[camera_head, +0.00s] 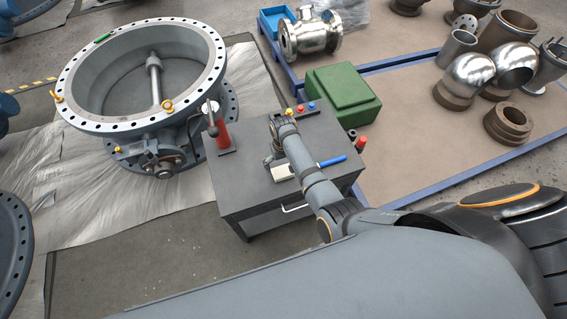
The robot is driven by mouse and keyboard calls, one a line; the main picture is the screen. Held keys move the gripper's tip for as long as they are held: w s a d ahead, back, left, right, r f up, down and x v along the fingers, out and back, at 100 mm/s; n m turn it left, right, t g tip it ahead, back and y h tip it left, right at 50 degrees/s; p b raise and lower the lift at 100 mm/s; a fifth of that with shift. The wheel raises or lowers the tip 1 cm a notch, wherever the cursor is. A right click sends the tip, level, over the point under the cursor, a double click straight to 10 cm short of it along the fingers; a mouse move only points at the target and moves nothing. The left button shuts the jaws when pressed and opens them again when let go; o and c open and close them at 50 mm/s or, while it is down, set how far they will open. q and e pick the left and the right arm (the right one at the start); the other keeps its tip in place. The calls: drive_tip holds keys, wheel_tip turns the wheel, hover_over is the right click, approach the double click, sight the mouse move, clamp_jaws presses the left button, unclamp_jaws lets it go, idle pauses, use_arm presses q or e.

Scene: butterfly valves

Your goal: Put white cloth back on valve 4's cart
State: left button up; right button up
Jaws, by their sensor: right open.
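A dark grey cart (240,186) stands beside a large grey butterfly valve (85,112); I cannot read a number on either. My right arm reaches over the cart from the lower right. My right gripper (274,150) is over the cart top, open, and its fingers are small and partly hidden by my own wrist. A small pale item (282,173) lies on the cart top just below the gripper, partly covered by my arm; I cannot tell whether it is the white cloth. My left gripper is out of view.
On the cart are a red-bodied tool (223,136), a blue-handled tool (332,161) and small coloured caps (300,109). A green case (343,90) and metal pipe fittings (468,75) stand on a blue-edged platform behind. Crumpled grey sheeting (110,208) lies under the valve.

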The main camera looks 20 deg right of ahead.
sight(283, 173)
use_arm(q)
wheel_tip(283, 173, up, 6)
drive_tip(key=p, duration=0.4)
use_arm(e)
wheel_tip(283, 173, up, 6)
drive_tip(key=shift+f, duration=0.1)
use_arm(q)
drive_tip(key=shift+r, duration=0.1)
